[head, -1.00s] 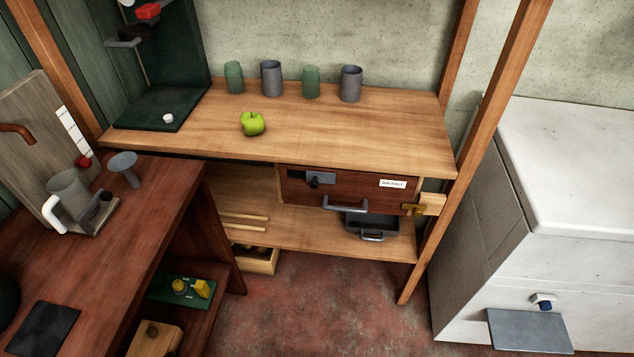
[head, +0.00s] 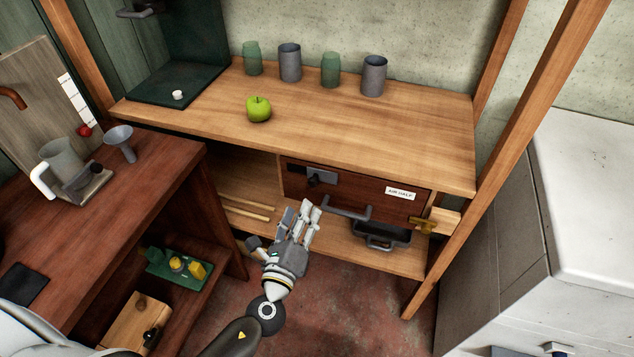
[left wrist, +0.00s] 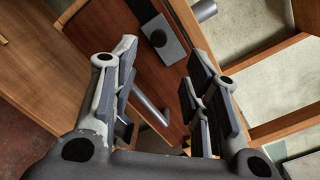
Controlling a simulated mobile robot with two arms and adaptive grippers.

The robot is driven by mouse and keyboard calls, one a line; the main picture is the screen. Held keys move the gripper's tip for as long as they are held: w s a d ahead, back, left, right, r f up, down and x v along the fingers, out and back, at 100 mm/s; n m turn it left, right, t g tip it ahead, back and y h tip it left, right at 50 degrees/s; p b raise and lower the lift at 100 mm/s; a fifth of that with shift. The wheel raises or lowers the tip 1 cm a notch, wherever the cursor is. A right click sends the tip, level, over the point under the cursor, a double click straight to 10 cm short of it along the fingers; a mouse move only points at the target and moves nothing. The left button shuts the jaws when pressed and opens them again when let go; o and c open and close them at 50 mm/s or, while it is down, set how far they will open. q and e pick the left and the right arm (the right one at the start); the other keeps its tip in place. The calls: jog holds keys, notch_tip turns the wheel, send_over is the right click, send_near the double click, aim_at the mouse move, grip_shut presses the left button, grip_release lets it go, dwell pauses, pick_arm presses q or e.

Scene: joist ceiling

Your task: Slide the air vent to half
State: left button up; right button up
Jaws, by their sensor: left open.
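The air vent (head: 322,174) is a small grey plate with a dark knob (head: 313,181), set at the upper left of a dark red-brown wooden front under the bench. A white label reading "AIR HALF" (head: 400,193) is on the right of that front. The vent plate also shows in the left wrist view (left wrist: 173,52), with its round dark knob (left wrist: 158,38) beyond and between my fingers. My left gripper (head: 306,214) is open and empty, in front of the panel and below the vent, apart from the knob. My right gripper is not in view.
A grey bar handle (head: 345,210) sticks out just right of my left gripper. A brass latch (head: 425,226) is at the front's right edge, and a grey tray (head: 383,238) sits below. A green apple (head: 259,109) and several cups stand on the bench top (head: 370,140).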

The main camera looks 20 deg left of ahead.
aim_at(312, 185)
pick_arm(q)
jog(key=w+p, duration=0.1)
jog(key=w, duration=0.9)
jog(key=shift+w+a, duration=0.15)
jog(key=shift+w, duration=0.05)
grip_shut()
